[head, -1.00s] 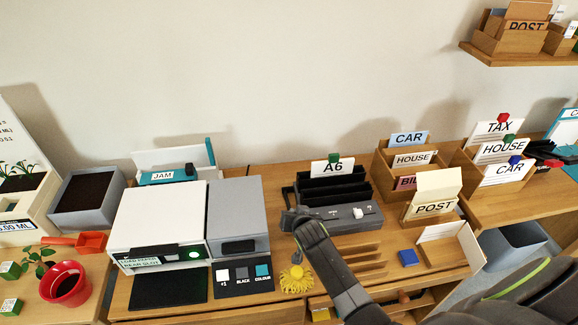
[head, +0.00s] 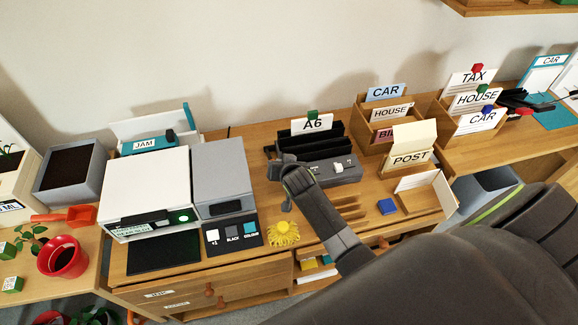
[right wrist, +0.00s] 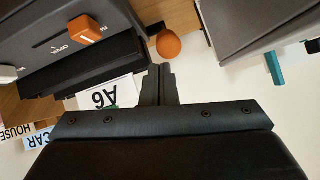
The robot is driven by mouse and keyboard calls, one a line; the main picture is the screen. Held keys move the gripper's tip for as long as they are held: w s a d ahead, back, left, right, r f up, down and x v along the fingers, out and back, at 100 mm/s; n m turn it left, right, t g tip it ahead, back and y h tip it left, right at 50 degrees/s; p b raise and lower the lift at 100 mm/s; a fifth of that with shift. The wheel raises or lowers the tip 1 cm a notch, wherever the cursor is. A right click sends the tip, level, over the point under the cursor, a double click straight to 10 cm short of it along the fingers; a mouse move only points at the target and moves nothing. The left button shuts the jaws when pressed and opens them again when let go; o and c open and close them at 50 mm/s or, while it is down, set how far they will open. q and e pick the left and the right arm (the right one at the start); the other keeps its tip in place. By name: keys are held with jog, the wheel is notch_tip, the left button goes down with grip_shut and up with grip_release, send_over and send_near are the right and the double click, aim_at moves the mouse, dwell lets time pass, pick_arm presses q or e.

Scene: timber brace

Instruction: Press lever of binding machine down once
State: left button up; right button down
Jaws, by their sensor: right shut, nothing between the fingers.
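The binding machine (head: 345,172) is a dark grey unit with black slots and an A6 card at its back. Its front left part is hidden behind my right gripper (head: 282,162). The right wrist view shows an orange rounded knob (right wrist: 169,46), apparently the lever's end, beside the machine. An orange piece (right wrist: 84,28) sits on the machine by the word OPEN. My right gripper's fingers (right wrist: 159,72) are shut and empty, apart from the knob in the picture; whether they touch the lever is unclear. My left gripper is out of view.
A white printer (head: 150,190) and a grey unit (head: 222,172) stand left of the machine. A yellow tasselled item (head: 283,233) and a blue block (head: 387,206) lie in front. Wooden card boxes (head: 385,125) stand at the right.

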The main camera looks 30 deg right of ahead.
jog(key=v, duration=0.8)
jog(key=shift+s+a+b, duration=0.15)
jog(key=shift+s+b, duration=0.2)
jog(key=shift+f, duration=0.1)
dwell(0.3)
